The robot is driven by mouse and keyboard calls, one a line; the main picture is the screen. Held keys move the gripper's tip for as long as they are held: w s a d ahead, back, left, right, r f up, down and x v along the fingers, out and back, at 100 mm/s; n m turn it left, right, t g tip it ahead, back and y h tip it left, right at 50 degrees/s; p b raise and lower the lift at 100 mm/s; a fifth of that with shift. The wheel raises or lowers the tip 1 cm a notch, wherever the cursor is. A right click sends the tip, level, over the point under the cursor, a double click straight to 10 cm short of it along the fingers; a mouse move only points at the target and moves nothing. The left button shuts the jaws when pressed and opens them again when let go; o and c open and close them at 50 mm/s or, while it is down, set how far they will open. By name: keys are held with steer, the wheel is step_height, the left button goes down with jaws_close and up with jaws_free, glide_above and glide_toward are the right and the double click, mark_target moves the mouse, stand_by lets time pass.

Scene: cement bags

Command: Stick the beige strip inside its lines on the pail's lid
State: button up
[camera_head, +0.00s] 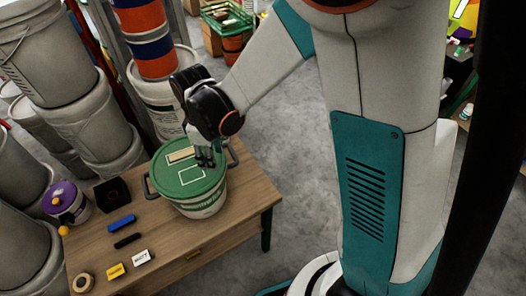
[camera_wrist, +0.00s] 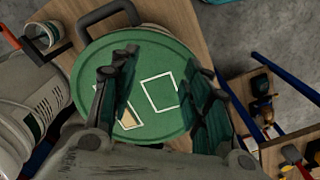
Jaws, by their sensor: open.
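The pail (camera_head: 203,206) stands on the wooden table with its green lid (camera_head: 175,186) on top. The beige strip (camera_head: 181,155) lies on the lid toward its far side. In the wrist view part of the strip (camera_wrist: 128,119) shows beside a finger, with a white line along it; the rest is hidden, so I cannot tell whether it is fully inside its lines. A second white outline (camera_head: 192,174) on the lid is empty, and it also shows in the wrist view (camera_wrist: 160,92). My gripper (camera_head: 205,160) is open and empty, fingers pointing down over the lid.
The table (camera_head: 170,242) also holds a blue block (camera_head: 121,224), a black block (camera_head: 127,240), small yellow and white labelled blocks, a tape roll (camera_head: 83,282) and a dark box (camera_head: 113,193). A purple-lidded tub (camera_head: 66,203) stands at the left. Grey buckets (camera_head: 85,115) are stacked beyond.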

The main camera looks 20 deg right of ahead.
steer(key=w+d+f+m+b, duration=0.1)
steer(key=w+d+f+m, duration=0.1)
steer(key=d+m, duration=0.45)
steer(key=w+d+f+m, duration=0.2)
steer(key=d+m, duration=0.2)
steer(key=d, duration=0.5)
steer(key=d+f+m+b, duration=0.2)
steer(key=d+f+b, duration=0.1)
steer(key=f+b, duration=1.1)
steer(key=shift+w+f+b, duration=0.3)
steer(key=shift+w+b, duration=0.05)
steer(key=shift+b, duration=0.1)
steer(key=shift+c, duration=0.4)
